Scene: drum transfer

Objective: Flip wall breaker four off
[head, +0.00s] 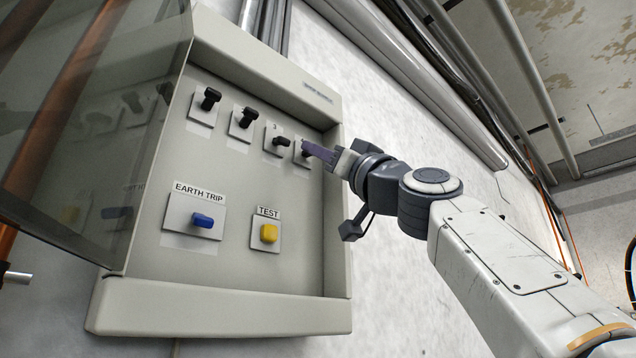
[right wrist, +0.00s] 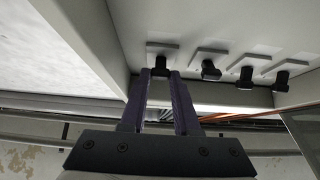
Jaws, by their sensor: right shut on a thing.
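The grey wall breaker panel (head: 150,270) holds a row of black toggles near its top. Breaker four (head: 304,157) is at the right end of the row, mostly hidden by my gripper. My right gripper (head: 311,151) reaches in from the right and is shut on its lever. In the right wrist view, the two purple fingers of the gripper (right wrist: 161,78) stand on either side of breaker four's black lever (right wrist: 160,70). Breaker three (head: 281,141) is just left of it. Which way breaker four's lever tilts cannot be told. My left gripper is not in view.
Breakers one (head: 210,99) and two (head: 246,117) sit farther left. A blue earth trip button (head: 203,220) and a yellow test button (head: 269,233) are below. A clear cover (head: 85,140) stands open at left. The panel's raised right rim (head: 336,240) is close to my right gripper.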

